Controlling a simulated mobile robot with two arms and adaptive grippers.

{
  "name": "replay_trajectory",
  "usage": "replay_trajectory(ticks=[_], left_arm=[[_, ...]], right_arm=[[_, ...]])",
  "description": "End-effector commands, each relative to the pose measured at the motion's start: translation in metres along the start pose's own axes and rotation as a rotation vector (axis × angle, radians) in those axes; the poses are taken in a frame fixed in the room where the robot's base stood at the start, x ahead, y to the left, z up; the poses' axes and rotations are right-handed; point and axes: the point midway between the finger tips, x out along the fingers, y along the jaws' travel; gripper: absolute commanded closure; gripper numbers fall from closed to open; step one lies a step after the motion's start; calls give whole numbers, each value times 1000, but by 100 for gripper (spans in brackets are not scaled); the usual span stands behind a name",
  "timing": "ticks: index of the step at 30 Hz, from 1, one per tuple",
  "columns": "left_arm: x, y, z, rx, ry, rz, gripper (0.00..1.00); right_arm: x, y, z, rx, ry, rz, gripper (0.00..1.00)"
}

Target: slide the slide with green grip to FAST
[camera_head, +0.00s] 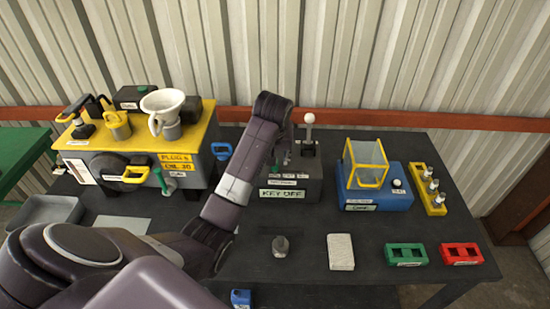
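A grey control box (300,188) with a KEY OFF label stands in the middle of the table, with a white-knobbed lever (309,119) upright at its back right. Small green marks show on its front; a FAST marking is not readable. A green grip (163,181) shows at the front right of the yellow-topped machine (205,135); I cannot tell whether it is a slide. My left arm reaches from the lower left to the grey box, its wrist bent down at the box's left rear. The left gripper's fingers are not clearly visible there. My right gripper is out of view.
A blue box (385,195) with a yellow-framed clear guard (367,165) stands right of the grey box. A yellow rack (428,190), green block (406,254), red block (461,253), pale pad (341,252) and dark knob (280,246) lie around it. The corrugated wall is close behind.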

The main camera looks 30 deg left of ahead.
Motion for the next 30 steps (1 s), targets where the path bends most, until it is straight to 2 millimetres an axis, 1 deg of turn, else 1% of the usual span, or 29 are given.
replay_trajectory(ticks=[1,3,6,8,14,17,21,26,27,30], left_arm=[[7,-1,1,0,-5,-2,64],[16,0,0,0,-4,-1,64],[26,0,0,-1,-2,-1,64],[30,0,0,-1,-1,0,64],[33,0,0,0,0,0,64],[32,0,0,0,0,0,65],[32,0,0,0,0,0,80],[32,0,0,0,0,0,98],[32,0,0,0,0,0,100],[32,0,0,0,0,0,100]], right_arm=[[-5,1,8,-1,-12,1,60],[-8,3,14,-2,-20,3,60],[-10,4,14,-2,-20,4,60],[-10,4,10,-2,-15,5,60],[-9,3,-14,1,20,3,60],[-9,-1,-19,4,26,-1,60],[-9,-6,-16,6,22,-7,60],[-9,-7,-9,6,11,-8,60],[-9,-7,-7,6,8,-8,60],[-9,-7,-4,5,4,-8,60]])
